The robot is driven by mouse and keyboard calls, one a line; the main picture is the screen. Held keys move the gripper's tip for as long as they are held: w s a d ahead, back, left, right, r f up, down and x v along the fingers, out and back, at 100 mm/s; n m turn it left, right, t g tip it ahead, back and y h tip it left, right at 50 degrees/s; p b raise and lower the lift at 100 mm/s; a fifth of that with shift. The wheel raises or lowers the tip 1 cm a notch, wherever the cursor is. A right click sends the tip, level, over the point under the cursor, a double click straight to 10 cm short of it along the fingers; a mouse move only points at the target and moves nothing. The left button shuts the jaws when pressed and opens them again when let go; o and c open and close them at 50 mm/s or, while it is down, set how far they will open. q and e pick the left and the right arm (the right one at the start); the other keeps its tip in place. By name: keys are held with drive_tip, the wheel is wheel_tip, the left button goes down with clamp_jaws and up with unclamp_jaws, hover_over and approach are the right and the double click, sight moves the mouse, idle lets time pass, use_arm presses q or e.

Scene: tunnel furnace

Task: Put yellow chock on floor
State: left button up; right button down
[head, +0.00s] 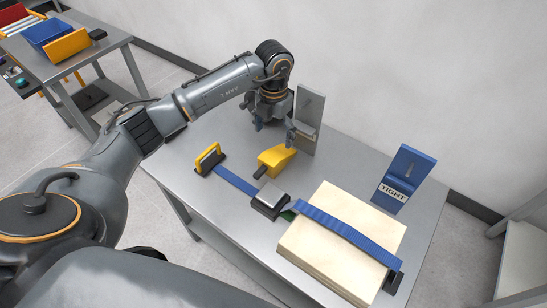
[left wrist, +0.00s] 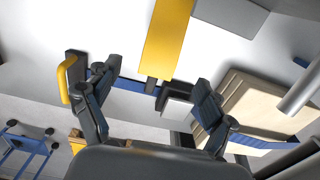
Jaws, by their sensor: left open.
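The yellow chock, a yellow block with a dark handle-like end (head: 277,157), lies on the grey metal table (head: 185,170). It also shows large at the top middle of the left wrist view (left wrist: 166,38). My left gripper (head: 276,130) is open and empty, above the table just behind the chock in the head view. In the left wrist view its two fingers (left wrist: 152,84) are spread wide, and the chock's dark end lies between their lines, with nothing held. My right gripper is not in view.
A blue strap (head: 237,181) runs from a yellow-handled black block (head: 209,158) through a buckle (head: 269,200) over a pale stack (head: 340,255). A grey upright plate (head: 309,120) and blue "TIGHT" stand (head: 403,178) rise behind. Floor (head: 160,255) shows left of the table.

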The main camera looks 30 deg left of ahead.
sight(275, 154)
use_arm(q)
wheel_tip(275, 154, down, 4)
drive_tip(key=shift+f, duration=0.25)
drive_tip(key=f, duration=0.2)
drive_tip(key=f+p, duration=0.1)
drive_tip(key=f, duration=0.1)
drive_tip(key=shift+s+d+f+p, duration=0.1)
drive_tip(key=shift+d+p, duration=0.1)
drive_tip(key=shift+p, duration=0.1)
drive_tip(key=shift+f, duration=0.55)
clamp_jaws()
drive_tip(key=shift+r, duration=0.1)
